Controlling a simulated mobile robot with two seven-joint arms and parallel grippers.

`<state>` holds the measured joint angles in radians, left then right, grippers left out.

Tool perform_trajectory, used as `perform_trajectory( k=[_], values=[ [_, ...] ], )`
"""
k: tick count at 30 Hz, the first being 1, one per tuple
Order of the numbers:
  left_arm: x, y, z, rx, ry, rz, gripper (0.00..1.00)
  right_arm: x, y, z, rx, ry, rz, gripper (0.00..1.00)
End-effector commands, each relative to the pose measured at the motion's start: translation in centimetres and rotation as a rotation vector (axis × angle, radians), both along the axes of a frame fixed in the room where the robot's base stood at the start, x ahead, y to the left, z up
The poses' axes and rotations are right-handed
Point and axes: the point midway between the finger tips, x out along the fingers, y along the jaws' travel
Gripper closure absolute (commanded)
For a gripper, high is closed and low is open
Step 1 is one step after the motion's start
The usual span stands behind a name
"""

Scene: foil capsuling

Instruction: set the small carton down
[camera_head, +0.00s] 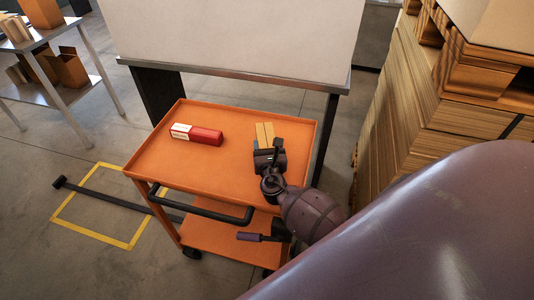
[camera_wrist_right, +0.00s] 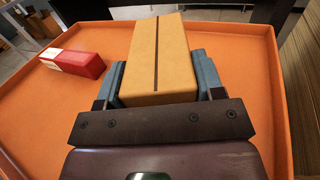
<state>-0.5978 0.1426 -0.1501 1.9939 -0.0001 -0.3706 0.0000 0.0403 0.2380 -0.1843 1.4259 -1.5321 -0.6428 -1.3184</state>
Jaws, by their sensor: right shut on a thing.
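The small carton (camera_head: 264,132) is a tan box with a dark stripe along its top. It is over the right part of the orange cart's top tray (camera_head: 225,178). My right gripper (camera_head: 268,146) is shut on it. In the right wrist view the carton (camera_wrist_right: 158,52) sits between the two blue-grey fingers of my right gripper (camera_wrist_right: 160,85), one on each side. Its underside is hidden, so I cannot tell whether it touches the tray. My left gripper is in neither view.
A red and white box (camera_head: 197,134) lies on the tray's left part, apart from the carton. The tray has a raised rim and a black handle (camera_head: 200,208) in front. A large white panel (camera_head: 235,30) stands behind. Stacked cardboard and pallets (camera_head: 420,110) are at the right.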

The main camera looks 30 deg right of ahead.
Motion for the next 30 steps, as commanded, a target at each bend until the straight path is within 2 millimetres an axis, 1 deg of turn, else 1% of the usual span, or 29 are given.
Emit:
perform_trajectory(
  k=[1, 5, 14, 19, 20, 21, 24, 30],
  values=[
    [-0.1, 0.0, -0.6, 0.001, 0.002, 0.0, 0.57, 0.0, 0.0, -1.1, -0.003, 0.004, 0.0, 0.68],
    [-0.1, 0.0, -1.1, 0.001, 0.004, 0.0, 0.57, 0.0, -0.1, -2.4, -0.002, 0.001, -0.001, 0.68],
    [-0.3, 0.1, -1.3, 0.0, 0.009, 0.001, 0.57, 0.0, 0.0, -2.6, 0.0, -0.001, -0.001, 0.68],
    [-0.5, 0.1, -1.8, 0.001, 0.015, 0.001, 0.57, 0.0, 0.0, -3.0, -0.001, 0.0, -0.001, 0.68],
    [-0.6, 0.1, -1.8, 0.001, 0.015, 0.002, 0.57, 0.0, 0.0, -2.9, -0.001, 0.0, -0.001, 0.34],
    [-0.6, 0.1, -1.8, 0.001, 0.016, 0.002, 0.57, 0.0, 0.0, -2.9, 0.0, 0.0, -0.001, 0.28],
    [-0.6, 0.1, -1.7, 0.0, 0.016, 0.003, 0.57, 0.0, 0.0, -2.9, 0.0, 0.0, -0.001, 0.13],
    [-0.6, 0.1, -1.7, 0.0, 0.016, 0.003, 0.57, 0.0, 0.0, -2.9, 0.0, 0.0, -0.001, 0.13]
  ],
)
